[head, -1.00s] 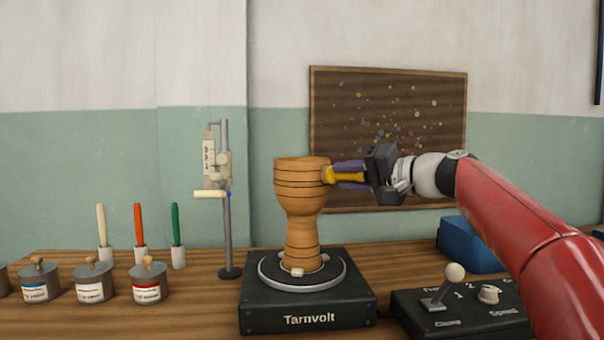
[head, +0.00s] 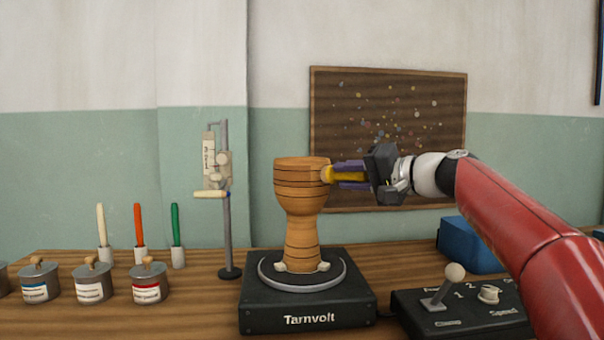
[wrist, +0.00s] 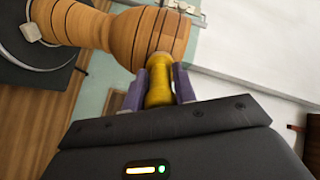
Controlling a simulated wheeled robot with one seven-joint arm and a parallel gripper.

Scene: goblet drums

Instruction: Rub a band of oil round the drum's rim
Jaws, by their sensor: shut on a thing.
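The wooden goblet drum (head: 302,195) stands upright on the turntable (head: 338,278) of a black box marked Tarnvolt. Dark lines ring its bowl and stem. My gripper (head: 352,174) is at the right of the bowl, level with its upper part. It is shut on a yellow-handled tool (wrist: 160,84), held between purple fingers. The tool's pale tip (head: 326,175) appears to touch the drum's side a little below the top edge. The wrist view also shows the drum (wrist: 125,32) against the tip. I cannot make out any oil band.
A control box (head: 462,308) with a lever and a knob sits at front right. A stand with a gauge (head: 212,170) rises left of the drum. Lidded tins (head: 148,283) and coloured sticks in holders (head: 140,232) are further left. A blue box (head: 467,243) lies behind my arm.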

